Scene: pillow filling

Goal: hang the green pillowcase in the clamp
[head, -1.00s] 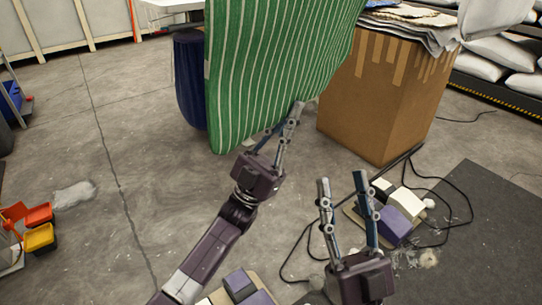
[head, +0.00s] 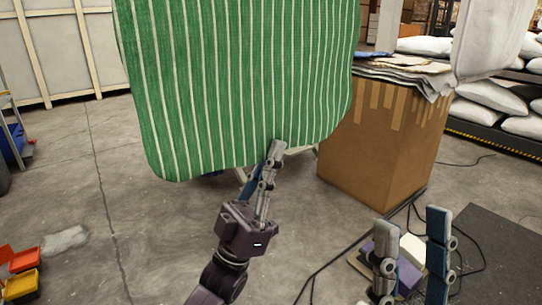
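The green pillowcase (head: 225,85) with white stripes stands spread out and upright across the upper middle of the head view. Its top runs out of the picture. My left gripper (head: 267,152) is at its lower edge from below, one finger in front of the cloth and the other going behind it; it looks shut on that edge. The tip of the rear finger is hidden by the cloth. My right gripper (head: 412,245) is at the lower right, its two fingers wide apart with nothing between them. I cannot see the clamp.
A cardboard box (head: 380,145) with flat cloths (head: 405,68) on top stands right of the pillowcase. White sacks (head: 500,105) lie on racks behind it. A black cable (head: 325,262) crosses the floor near my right gripper. Red and yellow bins (head: 20,285) are lower left.

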